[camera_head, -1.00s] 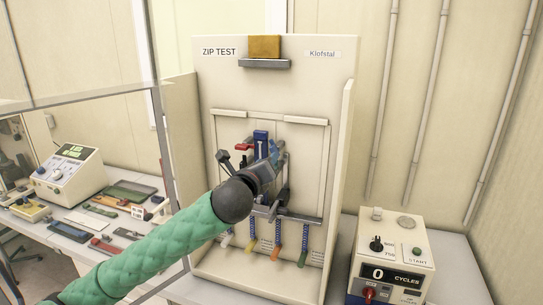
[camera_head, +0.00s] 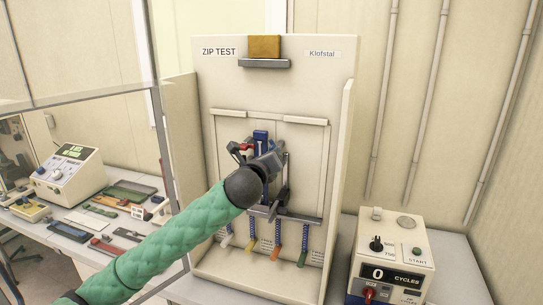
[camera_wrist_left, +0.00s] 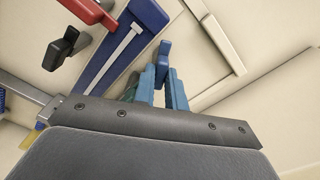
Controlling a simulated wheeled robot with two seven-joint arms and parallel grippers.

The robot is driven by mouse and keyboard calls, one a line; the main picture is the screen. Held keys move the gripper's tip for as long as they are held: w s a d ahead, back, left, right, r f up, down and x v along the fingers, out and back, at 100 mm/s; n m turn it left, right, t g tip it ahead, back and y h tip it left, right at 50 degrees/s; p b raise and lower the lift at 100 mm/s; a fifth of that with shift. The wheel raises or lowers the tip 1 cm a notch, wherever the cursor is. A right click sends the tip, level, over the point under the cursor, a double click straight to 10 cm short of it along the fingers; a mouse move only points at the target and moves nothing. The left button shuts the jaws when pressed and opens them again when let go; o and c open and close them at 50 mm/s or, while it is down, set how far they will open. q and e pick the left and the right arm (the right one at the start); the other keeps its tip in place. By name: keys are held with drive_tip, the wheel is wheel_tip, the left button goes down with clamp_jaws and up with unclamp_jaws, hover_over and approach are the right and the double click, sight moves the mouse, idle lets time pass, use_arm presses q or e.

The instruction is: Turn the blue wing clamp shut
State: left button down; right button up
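My left gripper (camera_head: 275,158) reaches the middle of the test rig and covers part of it in the head view. In the left wrist view its two blue fingers (camera_wrist_left: 164,92) stand a little apart. A blue upright piece (camera_wrist_left: 165,52), which looks like the wing of the blue clamp, shows at their tips. I cannot tell whether the fingers press on it. The blue plate (camera_head: 261,137) with a pale strip is beside them, also in the left wrist view (camera_wrist_left: 122,45). A red lever (camera_wrist_left: 92,10) and a black lever (camera_wrist_left: 62,48) are farther left. My right gripper is out of view.
The rig's beige back panel (camera_head: 322,75) has a side wall at each side. Several coloured pieces hang below the clamp bar. A counter box (camera_head: 391,255) reading 0 stands at right. Tools and a meter (camera_head: 67,172) lie on the left bench behind a clear frame.

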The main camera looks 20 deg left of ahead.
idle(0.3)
use_arm(q)
drive_tip(key=shift+f+n+b, duration=0.1)
drive_tip(key=shift+n+b, duration=1.75)
drive_tip(key=shift+n, duration=3.85)
drive_tip(key=c, duration=1.4)
unclamp_jaws()
drive_tip(key=shift+c, duration=0.2)
